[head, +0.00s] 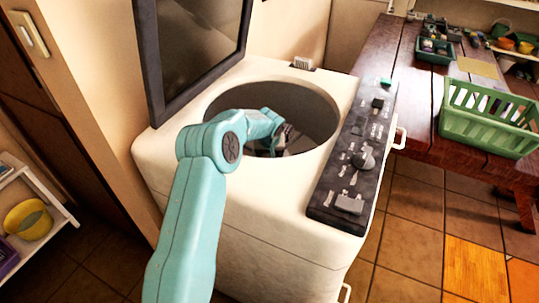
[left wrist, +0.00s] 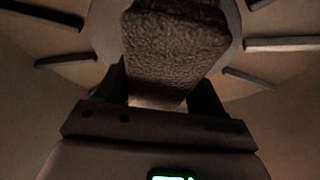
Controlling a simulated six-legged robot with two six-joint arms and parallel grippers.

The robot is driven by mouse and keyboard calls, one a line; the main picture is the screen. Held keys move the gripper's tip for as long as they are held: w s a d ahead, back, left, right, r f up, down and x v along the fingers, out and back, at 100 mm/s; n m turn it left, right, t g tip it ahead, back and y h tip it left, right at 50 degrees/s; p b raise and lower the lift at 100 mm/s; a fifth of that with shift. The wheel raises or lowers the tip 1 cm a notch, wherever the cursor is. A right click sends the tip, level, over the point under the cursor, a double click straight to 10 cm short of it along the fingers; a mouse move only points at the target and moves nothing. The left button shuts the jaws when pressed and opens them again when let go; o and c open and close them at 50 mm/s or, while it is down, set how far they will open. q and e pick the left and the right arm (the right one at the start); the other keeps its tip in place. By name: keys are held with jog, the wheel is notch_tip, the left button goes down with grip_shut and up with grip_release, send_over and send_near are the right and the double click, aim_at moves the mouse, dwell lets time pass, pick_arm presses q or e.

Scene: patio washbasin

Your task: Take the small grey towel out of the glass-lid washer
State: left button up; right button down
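The washer (head: 270,195) is a white top-loader with its dark-framed glass lid (head: 195,50) raised. My left arm reaches through the round opening, and my left gripper (head: 285,140) is down in the drum. In the left wrist view, the small grey towel (left wrist: 178,45) is a thick, rough-textured bundle over the middle of the drum floor. Its near end lies between the two dark fingers of my left gripper (left wrist: 158,88). The fingers are apart on either side of it; whether they press on it cannot be seen. My right gripper is not in view.
The drum floor has several raised ribs (left wrist: 285,44). A dark control panel with knobs (head: 355,160) runs along the washer's right side. A wooden table (head: 400,75) holds a green basket (head: 490,115). A shelf with a yellow bowl (head: 28,220) is at left.

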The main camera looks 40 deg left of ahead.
pick_arm(q)
jog(key=c, duration=0.3)
notch_tip(320, 180, up, 24)
jog(key=p, duration=0.4)
jog(key=shift+p, duration=0.35)
